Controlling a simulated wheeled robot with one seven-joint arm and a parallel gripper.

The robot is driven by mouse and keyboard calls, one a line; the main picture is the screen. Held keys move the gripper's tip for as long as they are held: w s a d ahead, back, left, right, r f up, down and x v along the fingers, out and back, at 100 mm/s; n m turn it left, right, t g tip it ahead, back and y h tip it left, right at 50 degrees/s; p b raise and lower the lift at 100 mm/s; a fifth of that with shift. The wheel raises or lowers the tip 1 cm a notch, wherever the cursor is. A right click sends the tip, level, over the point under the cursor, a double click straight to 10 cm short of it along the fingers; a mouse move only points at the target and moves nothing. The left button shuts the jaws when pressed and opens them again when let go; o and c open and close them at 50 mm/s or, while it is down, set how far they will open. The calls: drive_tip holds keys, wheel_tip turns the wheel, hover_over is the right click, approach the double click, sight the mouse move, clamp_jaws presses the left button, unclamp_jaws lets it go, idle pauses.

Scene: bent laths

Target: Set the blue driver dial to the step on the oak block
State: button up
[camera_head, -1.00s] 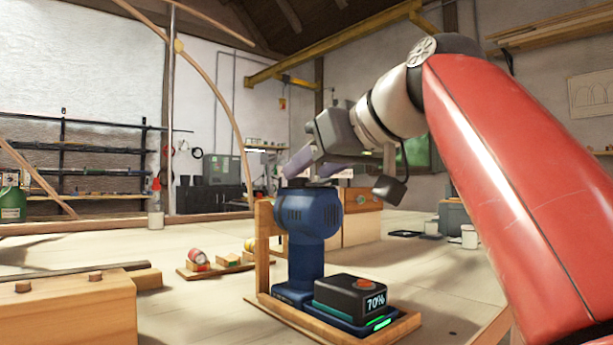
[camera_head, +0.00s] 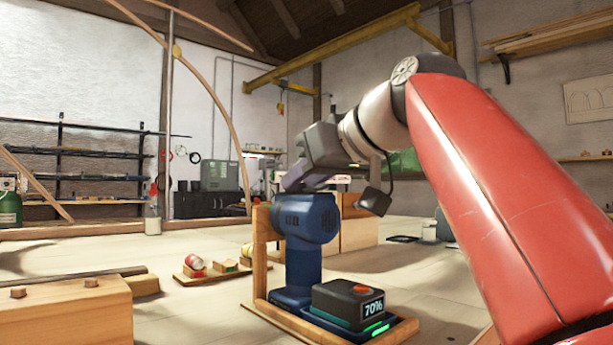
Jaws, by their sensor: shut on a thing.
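The blue driver (camera_head: 306,218) stands upright in a wooden cradle (camera_head: 262,245), with a black battery pack reading 70% (camera_head: 352,303) at its foot. My gripper (camera_head: 292,184) reaches in from the right, just above the top of the driver's head. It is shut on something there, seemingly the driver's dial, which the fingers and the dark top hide. The dial's setting cannot be read. A pale wooden block (camera_head: 358,232) stands behind the driver, partly hidden by it. Another wooden block with pegs (camera_head: 65,318) is at the front left. I cannot tell which is the oak block or see a step mark.
A small wooden board with a red-and-white roll (camera_head: 194,263) lies left of the driver. A pale cup (camera_head: 429,231) stands at the right. The bench between the driver and the left block is mostly clear.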

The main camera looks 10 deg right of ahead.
drive_tip(key=n+g+y+p, duration=0.2)
drive_tip(key=n+g+p, duration=0.1)
drive_tip(key=w+d+n+g+y+p, duration=0.1)
drive_tip(key=y, duration=0.1)
drive_tip(key=shift+r+n, duration=0.25)
drive_tip(key=shift+n, duration=0.15)
drive_tip(key=shift+w+f+n+g+y+p, duration=0.1)
drive_tip(key=shift+n+g+y+p, duration=0.3)
drive_tip(key=shift+n+g+p, duration=0.35)
drive_tip(key=shift+w+f+n+g+y+p, duration=0.1)
drive_tip(key=shift+n+g+y+p, duration=0.3)
drive_tip(key=shift+n+g+p, duration=0.3)
drive_tip(key=o, duration=1)
drive_tip(key=p+v, duration=0.2)
drive_tip(key=v, duration=0.5)
drive_tip(key=shift+d, duration=0.4)
